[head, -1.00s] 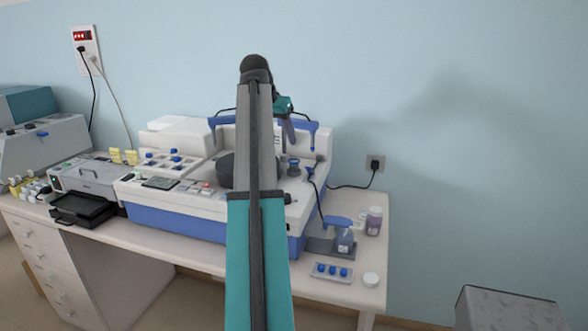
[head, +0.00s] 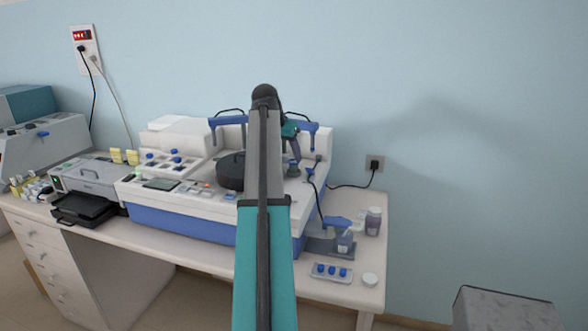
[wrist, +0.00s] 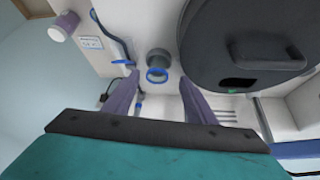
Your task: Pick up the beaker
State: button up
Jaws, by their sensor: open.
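A small round vessel with a blue rim (wrist: 157,75), which may be the beaker, shows in the wrist view beside a grey cylindrical part. It appears just ahead of and between my fingertips, apart from them as far as I can tell. My gripper (wrist: 160,82) is open, with a purple finger on either side and nothing held. In the head view my gripper (head: 296,150) hangs above the right part of the white and blue staining machine (head: 180,222), near a dark blue-grey cylinder (head: 293,168). My arm hides part of the machine.
A round black lid (wrist: 245,45) with a handle stands close right of the fingers. A purple bottle (head: 373,222), a small jar (head: 344,241), a tray with blue caps (head: 331,272) and a white pot (head: 370,280) stand on the table's right end.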

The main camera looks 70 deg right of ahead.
aim_at(293, 173)
jog(key=shift+d+f, duration=0.1)
dwell(0.3)
jog(key=shift+s+d+f+p, duration=0.3)
jog(key=shift+d+f+p, duration=0.3)
jog(key=shift+f+p, duration=0.1)
jog(key=shift+p+x, duration=0.35)
jog(key=shift+x, duration=1.2)
jog(key=c, duration=1.1)
jog(key=shift+r+b, duration=1.35)
jog(key=shift+r, duration=3.7)
